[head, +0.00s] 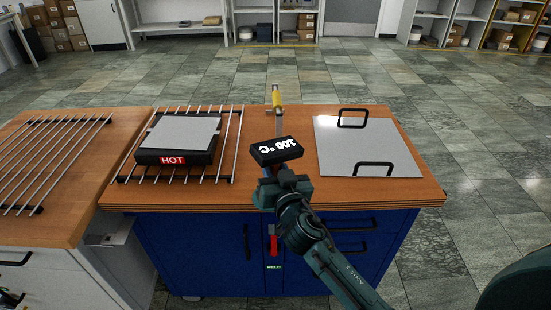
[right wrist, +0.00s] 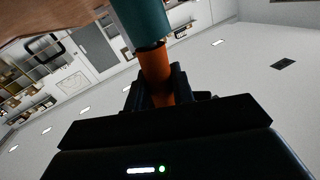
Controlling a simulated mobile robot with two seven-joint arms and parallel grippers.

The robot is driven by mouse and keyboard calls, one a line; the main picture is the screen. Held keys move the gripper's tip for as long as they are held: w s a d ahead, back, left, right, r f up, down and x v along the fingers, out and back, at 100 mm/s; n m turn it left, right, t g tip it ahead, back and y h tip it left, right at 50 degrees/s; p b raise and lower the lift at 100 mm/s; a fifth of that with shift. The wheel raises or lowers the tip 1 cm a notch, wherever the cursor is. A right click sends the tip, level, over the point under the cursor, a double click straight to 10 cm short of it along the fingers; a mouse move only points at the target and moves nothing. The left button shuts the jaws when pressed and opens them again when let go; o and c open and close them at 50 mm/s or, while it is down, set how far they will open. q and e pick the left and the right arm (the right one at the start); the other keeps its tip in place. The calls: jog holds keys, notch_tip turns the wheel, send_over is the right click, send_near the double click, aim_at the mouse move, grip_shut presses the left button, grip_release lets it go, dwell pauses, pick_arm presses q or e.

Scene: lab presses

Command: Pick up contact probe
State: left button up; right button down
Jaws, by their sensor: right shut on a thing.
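My right gripper (head: 272,180) is above the front edge of the wooden bench. In the right wrist view its jaws are shut on the orange part of a rod-like tool (right wrist: 156,70), which has a teal section beyond; I take this to be the contact probe. In the head view a black display box (head: 276,150) reading "100 °C" upside down sits just beyond the gripper and hides most of the tool. Beyond the box, a grey strip ends in a yellow piece (head: 277,98) at the bench's back edge; I cannot tell whether it joins the tool. My left gripper is out of view.
A hot plate (head: 174,156) marked "HOT", with a pale plate (head: 183,133) on top, stands on a metal rack at left. A silver plate (head: 345,145) with two black handles lies at right. Blue cabinet doors (head: 190,255) form the bench front, with a red item (head: 273,245) there.

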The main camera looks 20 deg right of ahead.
aim_at(274, 147)
notch_tip(274, 147, up, 9)
jog(key=shift+p, duration=1.15)
jog(key=shift+r, duration=0.55)
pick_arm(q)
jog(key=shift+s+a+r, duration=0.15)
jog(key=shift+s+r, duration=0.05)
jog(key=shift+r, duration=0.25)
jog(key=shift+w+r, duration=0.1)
